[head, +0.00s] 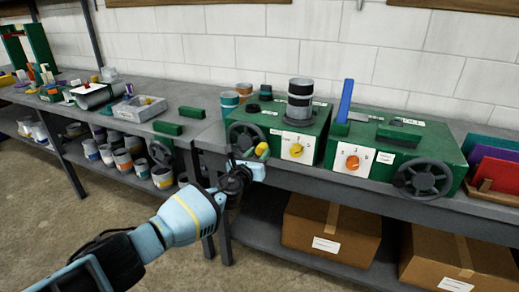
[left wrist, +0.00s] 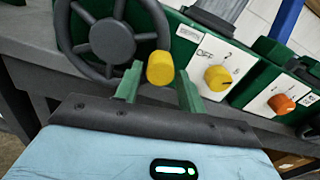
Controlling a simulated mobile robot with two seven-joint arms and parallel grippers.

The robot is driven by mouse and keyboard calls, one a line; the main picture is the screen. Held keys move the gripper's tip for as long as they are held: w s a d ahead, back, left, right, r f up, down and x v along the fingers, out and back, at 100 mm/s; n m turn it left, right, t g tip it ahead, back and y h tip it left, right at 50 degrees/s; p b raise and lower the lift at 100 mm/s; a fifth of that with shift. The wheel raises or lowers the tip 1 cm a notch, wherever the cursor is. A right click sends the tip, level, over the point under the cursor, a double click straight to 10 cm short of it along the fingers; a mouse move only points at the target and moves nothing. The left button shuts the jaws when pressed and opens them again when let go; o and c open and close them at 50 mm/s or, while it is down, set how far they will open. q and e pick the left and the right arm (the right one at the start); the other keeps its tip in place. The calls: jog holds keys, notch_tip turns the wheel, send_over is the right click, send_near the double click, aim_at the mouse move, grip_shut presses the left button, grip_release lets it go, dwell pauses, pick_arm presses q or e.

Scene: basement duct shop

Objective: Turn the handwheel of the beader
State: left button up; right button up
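Two green machines with handwheels stand on the bench; I cannot read which label says beader. The left machine (head: 318,135) has a yellow dial and a dark handwheel (head: 238,136) with a yellow handle (head: 262,150). My left gripper (head: 250,163) is at this wheel. In the left wrist view the wheel (left wrist: 110,38) fills the upper left, and the yellow handle (left wrist: 160,68) stands at the mouth of my open green fingers (left wrist: 158,86), with small gaps beside it. Whether they touch it is unclear. My right gripper is out of view.
The right green machine (head: 461,158) has an orange dial and its own handwheel (head: 422,178). Cardboard boxes (head: 331,233) sit on the shelf below. A left bench holds a grey bin (head: 138,108), with several cans beneath. Floor at lower left is clear.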

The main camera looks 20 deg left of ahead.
pick_arm(q)
jog(key=s, duration=0.1)
jog(key=s+p, duration=0.1)
jog(key=s, duration=0.1)
jog(key=shift+s+a+r, duration=0.15)
jog(key=shift+s+r, duration=0.1)
jog(key=shift+s+f+p, duration=0.25)
jog(key=shift+s+p, duration=0.1)
jog(key=shift+s, duration=0.4)
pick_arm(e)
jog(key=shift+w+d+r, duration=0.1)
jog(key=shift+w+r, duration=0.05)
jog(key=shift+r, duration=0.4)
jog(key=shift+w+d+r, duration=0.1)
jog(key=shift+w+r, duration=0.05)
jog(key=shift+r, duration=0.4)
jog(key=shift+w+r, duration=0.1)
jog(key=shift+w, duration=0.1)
